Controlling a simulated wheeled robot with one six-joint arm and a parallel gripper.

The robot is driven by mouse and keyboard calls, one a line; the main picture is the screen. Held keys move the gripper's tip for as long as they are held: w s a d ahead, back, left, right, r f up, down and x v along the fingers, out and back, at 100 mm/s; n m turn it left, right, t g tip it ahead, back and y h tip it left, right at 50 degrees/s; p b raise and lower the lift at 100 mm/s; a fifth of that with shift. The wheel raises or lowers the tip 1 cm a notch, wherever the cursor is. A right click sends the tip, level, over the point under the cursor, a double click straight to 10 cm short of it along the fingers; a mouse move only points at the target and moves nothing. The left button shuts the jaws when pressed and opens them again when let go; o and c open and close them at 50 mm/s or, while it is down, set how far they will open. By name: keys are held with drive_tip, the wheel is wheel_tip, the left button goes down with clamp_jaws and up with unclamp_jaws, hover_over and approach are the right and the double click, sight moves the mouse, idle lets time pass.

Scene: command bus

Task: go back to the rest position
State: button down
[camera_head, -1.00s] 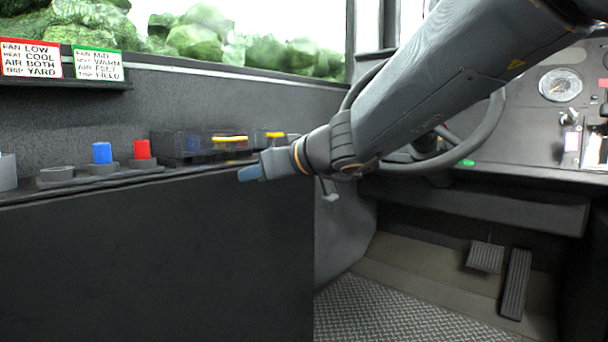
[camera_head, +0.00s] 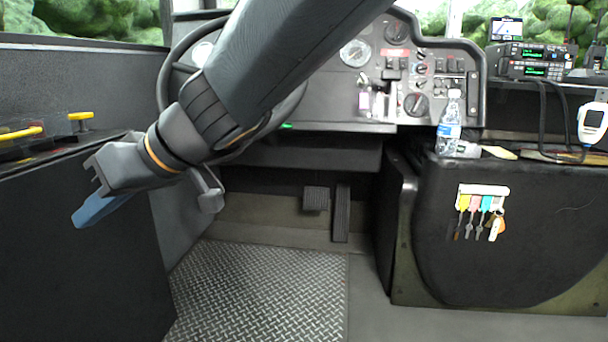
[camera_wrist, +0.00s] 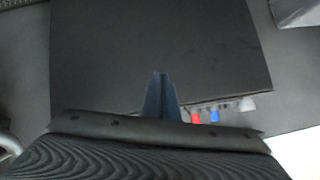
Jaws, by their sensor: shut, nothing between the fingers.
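My gripper (camera_head: 92,212) shows at the left in the head view, at the end of my arm. Its blue fingers are together with nothing between them, and they point down and to the left. It hangs in front of the dark side panel (camera_head: 70,265), below the ledge with the yellow handles (camera_head: 22,133). In the wrist view the shut fingers (camera_wrist: 160,78) show at the middle against a dark flat surface (camera_wrist: 100,60).
The steering wheel (camera_head: 170,72) is behind my arm. A red knob (camera_wrist: 196,118) and a blue knob (camera_wrist: 215,116) show beside the fingers. A water bottle (camera_head: 449,125) stands on the right console, with keys (camera_head: 480,212) on its front. The tread-plate floor (camera_head: 265,295) is clear.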

drive_tip(key=s+d+f+m+h+p, duration=0.1)
drive_tip(key=s+d+m+h+p, duration=0.25)
drive_tip(key=d, duration=0.75)
drive_tip(key=s+d+f+m+h+p, duration=0.1)
drive_tip(key=s+d+m+h+p, duration=0.25)
drive_tip(key=d, duration=0.75)
drive_tip(key=s+d+f+m+h+p, duration=0.1)
drive_tip(key=s+d+f+h+p, duration=0.3)
drive_tip(key=d, duration=0.7)
drive_tip(key=d+r+m+p, duration=0.2)
drive_tip(key=d+r+p, duration=0.4)
drive_tip(key=r+p, duration=0.4)
drive_tip(key=d+r+m+p, duration=0.2)
drive_tip(key=d+r+p, duration=0.5)
drive_tip(key=p, duration=0.8)
drive_tip(key=s+d+r+m+p, duration=0.1)
drive_tip(key=d+r+m+p, duration=0.1)
drive_tip(key=d+r+p, duration=0.5)
drive_tip(key=shift+r+m+t+p, duration=0.3)
drive_tip(key=shift+r+p, duration=2.7)
drive_tip(key=shift+r, duration=0.5)
